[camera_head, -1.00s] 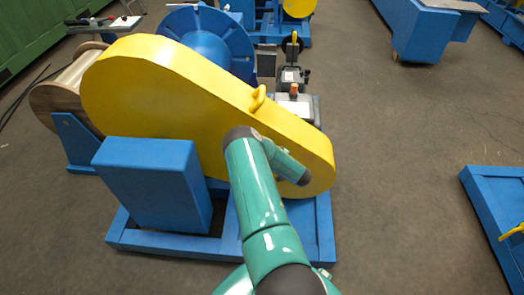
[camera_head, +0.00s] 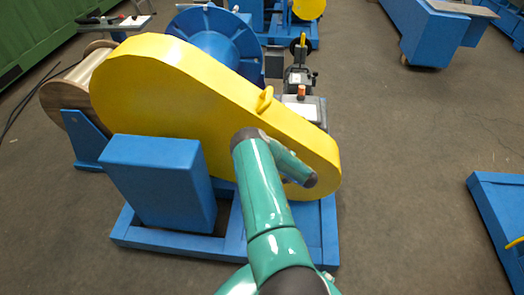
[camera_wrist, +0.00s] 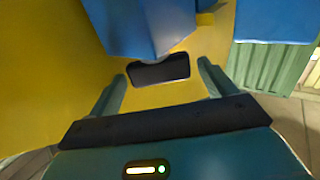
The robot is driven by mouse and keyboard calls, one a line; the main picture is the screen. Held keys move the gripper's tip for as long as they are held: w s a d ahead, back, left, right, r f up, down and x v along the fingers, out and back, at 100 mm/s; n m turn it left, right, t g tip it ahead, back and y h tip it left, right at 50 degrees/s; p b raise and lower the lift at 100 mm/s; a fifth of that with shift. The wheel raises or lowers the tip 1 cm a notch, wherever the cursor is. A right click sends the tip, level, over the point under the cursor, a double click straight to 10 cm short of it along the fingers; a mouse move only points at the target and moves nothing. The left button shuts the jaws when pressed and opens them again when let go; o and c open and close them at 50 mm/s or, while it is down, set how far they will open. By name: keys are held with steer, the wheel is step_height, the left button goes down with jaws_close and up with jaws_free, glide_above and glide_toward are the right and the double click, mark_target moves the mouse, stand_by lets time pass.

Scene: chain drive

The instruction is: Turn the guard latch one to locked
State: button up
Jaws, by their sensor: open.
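The yellow guard (camera_head: 190,95) covers the chain drive in the head view, with a small yellow handle on its top edge. In the wrist view the guard (camera_wrist: 40,70) fills the left and middle. My gripper (camera_wrist: 164,82) is open there, its two green fingers spread apart. A dark, rounded bar (camera_wrist: 160,69) shows between the fingertips against the yellow face; it may be the guard latch, but I cannot tell for sure or see its setting. No grip on it shows. In the head view my arm hides the gripper and that part of the guard.
A blue box (camera_head: 158,181) stands in front of the guard on the blue base frame (camera_head: 180,246). A blue body (camera_wrist: 140,22) lies close beyond my fingers in the wrist view. A wooden spool (camera_head: 66,100) is at left. Open floor (camera_head: 410,150) lies to the right.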

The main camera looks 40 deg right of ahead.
steer(key=shift+w+r+h, duration=0.1)
steer(key=shift+w+h, duration=0.05)
steer(key=shift+h, duration=0.35)
steer(key=m+h, duration=0.2)
steer(key=h, duration=0.1)
steer(key=a+m+g+h, duration=0.1)
steer(key=m+h, duration=0.2)
steer(key=h, duration=0.1)
steer(key=shift+g, duration=0.3)
steer(key=m+g+h, duration=0.1)
steer(key=m+h, duration=0.1)
steer(key=m+g+h, duration=0.2)
steer(key=w+a+m+g+h, duration=0.1)
steer(key=g+h, duration=0.1)
steer(key=shift+m+h, duration=0.4)
steer(key=v, duration=1.4)
steer(key=w+a+r+g+y, duration=0.1)
steer(key=w+a+r+y, duration=0.3)
steer(key=r, duration=0.5)
steer(key=w+a+r+g+y, duration=0.1)
steer(key=w+a+r+y, duration=0.3)
steer(key=w+a+r, duration=0.5)
steer(key=shift+w+y, duration=0.3)
steer(key=shift+w, duration=0.2)
steer(key=shift+a+r, duration=0.1)
steer(key=shift+c, duration=0.2)
